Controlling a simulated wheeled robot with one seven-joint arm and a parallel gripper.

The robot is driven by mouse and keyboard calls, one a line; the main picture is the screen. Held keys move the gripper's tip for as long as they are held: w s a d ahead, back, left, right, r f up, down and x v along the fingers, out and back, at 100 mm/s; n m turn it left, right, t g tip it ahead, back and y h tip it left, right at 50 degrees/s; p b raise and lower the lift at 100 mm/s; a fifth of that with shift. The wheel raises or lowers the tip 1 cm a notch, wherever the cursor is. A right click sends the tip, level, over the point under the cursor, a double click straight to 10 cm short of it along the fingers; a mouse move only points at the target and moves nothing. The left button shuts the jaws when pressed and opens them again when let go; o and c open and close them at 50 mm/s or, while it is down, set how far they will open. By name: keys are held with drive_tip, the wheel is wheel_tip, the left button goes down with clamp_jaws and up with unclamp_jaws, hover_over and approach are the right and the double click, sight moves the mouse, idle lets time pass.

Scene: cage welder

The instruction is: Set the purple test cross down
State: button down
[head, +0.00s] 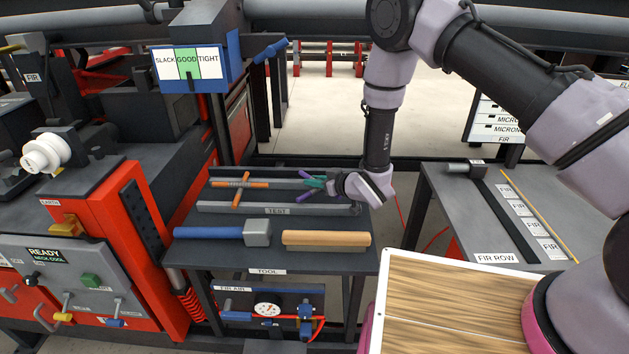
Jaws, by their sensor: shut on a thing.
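The purple test cross (305,197) shows as two purple ends at the right part of the test rack (214,208), over the tool table. My gripper (323,183) reaches in from the right and is shut on it. Teal pieces show between the purple ends; I cannot tell whether they are fingertips. The gripper hides the middle of the cross. I cannot tell whether the cross touches the rack. An orange cross (239,184) lies across the rack's rails to the left.
A red machine (105,220) stands left. The FIR ROW table (450,215) stands right. A wood-topped board (440,300) is in the foreground.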

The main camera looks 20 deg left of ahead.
drive_tip(key=shift+s+d+f, duration=0.1)
drive_tip(key=shift+s+f, duration=0.05)
drive_tip(key=shift+f, duration=0.35)
drive_tip(key=c, duration=0.8)
unclamp_jaws()
drive_tip(key=shift+f, duration=0.1)
